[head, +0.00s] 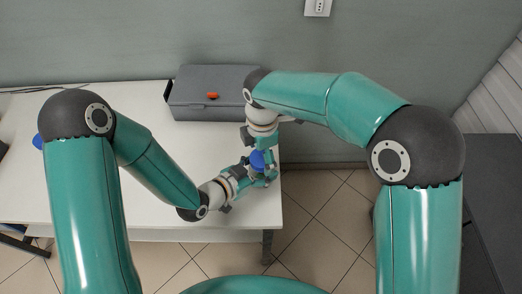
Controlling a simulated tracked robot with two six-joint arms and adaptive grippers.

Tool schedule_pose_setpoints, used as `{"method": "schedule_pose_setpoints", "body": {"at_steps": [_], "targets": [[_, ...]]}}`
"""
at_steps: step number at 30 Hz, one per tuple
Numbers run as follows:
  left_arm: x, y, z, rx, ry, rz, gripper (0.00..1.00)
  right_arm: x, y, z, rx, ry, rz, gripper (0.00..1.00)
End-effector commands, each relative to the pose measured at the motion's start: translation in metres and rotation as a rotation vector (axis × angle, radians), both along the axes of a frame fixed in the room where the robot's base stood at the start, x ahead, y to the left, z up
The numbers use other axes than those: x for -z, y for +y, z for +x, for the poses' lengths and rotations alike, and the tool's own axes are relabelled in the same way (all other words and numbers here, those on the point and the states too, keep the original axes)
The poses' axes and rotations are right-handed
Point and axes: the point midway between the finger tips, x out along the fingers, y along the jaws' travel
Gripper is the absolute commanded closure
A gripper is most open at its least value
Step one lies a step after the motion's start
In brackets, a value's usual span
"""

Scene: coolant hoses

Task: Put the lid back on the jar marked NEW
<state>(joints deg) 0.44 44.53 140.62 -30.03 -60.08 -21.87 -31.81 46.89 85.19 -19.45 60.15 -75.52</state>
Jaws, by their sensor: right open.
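My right gripper (262,168) is open above the right end of the white table, at the end of the arm that comes down from the right. My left gripper (242,172) is close beside it, and the two overlap in the picture. Its jaws are too small and covered to read. A small blue thing (257,160) shows between the grippers; I cannot tell whether it is a lid, a jar or whether either gripper touches it. Another blue thing (38,141) shows at the left, mostly hidden by my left arm. No NEW mark is readable.
A grey case (205,100) with an orange-red part on it stands at the back of the white table (150,220). The table's right edge is close to both grippers. The table's middle looks clear. A dark surface (488,190) is at the far right.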

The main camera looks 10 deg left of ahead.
Motion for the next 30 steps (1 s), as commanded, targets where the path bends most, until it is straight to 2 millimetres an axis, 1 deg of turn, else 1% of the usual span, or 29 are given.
{"method": "schedule_pose_setpoints", "body": {"at_steps": [3,4,11,12,15,19,22,26,30], "targets": [[-0.0006,0.0000,0.0003,0.000,-0.002,-0.001,1.00,-0.0002,0.0000,0.0000,0.000,0.000,0.000,0.16],[-0.0006,0.0000,0.0003,0.000,-0.002,-0.001,1.00,-0.0002,0.0000,0.0000,0.000,0.000,0.000,0.19],[-0.0006,-0.0001,0.0002,0.000,-0.002,-0.001,1.00,-0.0004,0.0000,0.0001,0.000,0.000,0.000,0.57],[-0.0006,-0.0001,0.0002,0.000,-0.002,-0.001,1.00,-0.0005,0.0001,0.0000,0.000,0.000,0.000,0.64],[-0.0006,-0.0001,0.0002,0.000,-0.002,-0.001,1.00,-0.0005,0.0001,0.0002,0.000,-0.001,0.000,0.78],[-0.0006,-0.0002,0.0002,0.000,-0.002,-0.001,1.00,-0.0005,0.0002,0.0001,0.033,-0.001,0.000,0.78],[-0.0006,-0.0002,0.0001,0.000,-0.002,-0.001,1.00,-0.0005,0.0002,0.0002,0.143,0.000,0.000,0.78],[-0.0006,-0.0003,0.0000,0.001,-0.002,-0.001,1.00,-0.0003,0.0004,0.0003,0.398,0.000,0.002,0.78],[-0.0005,-0.0004,0.0000,0.001,-0.001,0.000,1.00,-0.0001,0.0006,0.0004,0.709,0.001,0.001,0.78]]}}
